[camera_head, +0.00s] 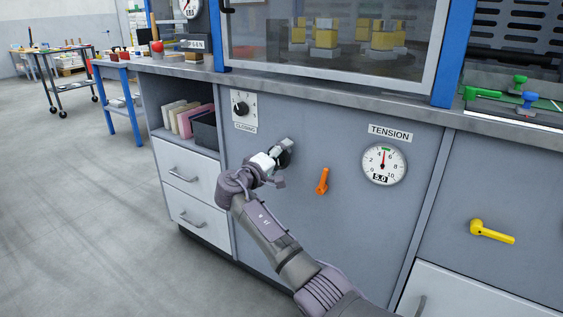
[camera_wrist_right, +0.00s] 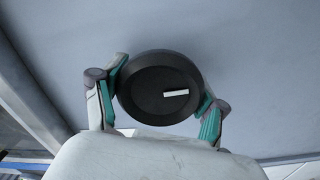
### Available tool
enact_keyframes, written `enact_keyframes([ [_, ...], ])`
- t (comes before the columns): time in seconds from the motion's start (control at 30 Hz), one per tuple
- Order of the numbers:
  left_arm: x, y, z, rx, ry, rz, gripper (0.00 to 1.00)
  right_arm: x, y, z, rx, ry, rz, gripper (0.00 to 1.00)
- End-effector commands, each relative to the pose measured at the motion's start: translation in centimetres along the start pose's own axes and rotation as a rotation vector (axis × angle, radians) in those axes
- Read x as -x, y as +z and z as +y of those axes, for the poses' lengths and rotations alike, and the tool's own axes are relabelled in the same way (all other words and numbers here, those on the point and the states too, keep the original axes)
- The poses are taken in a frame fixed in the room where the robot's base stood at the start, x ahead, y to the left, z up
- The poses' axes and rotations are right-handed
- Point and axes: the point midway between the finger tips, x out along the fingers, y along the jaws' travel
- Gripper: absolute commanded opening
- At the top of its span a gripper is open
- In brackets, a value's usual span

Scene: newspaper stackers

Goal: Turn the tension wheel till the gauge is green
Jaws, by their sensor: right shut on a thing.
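The tension wheel, a round black knob with a white mark (camera_wrist_right: 155,88), sits on the grey panel. My right gripper (camera_wrist_right: 160,92) has its two teal-padded fingers on opposite sides of it, shut on its rim. In the head view my right gripper (camera_head: 280,152) reaches the panel and hides most of the wheel. The white mark lies nearly level in the wrist view. The gauge (camera_head: 384,164) under the TENSION label (camera_head: 390,133) shows 5.0, and its needle points almost straight up at the small green band. My left gripper is not in view.
An orange lever (camera_head: 322,181) sits between my gripper and the gauge. A numbered dial (camera_head: 243,107) is above left, and a yellow lever (camera_head: 491,232) is at right. A shelf with folders and a dark bin (camera_head: 204,132) is at left.

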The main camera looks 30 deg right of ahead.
Motion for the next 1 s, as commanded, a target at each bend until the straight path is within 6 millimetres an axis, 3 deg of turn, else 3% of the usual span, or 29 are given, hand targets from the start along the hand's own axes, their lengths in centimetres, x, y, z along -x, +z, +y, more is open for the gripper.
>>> enact_keyframes([
  [0.2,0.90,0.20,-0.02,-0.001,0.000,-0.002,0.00,0.13,0.09,-0.36,-0.072,-0.004,-0.001,0.37],
  [0.77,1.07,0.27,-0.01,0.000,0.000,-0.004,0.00,0.13,0.08,-0.28,-0.101,-0.005,-0.003,0.37],
  [0.8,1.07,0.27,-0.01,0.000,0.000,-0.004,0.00,0.13,0.08,-0.28,-0.101,-0.005,-0.003,0.74],
  [0.9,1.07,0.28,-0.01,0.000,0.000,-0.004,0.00,0.12,0.07,-0.27,-0.101,-0.004,-0.002,0.91],
  [1.0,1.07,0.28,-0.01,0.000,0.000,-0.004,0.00,0.09,0.05,-0.19,-0.101,-0.003,-0.002,0.91],
])
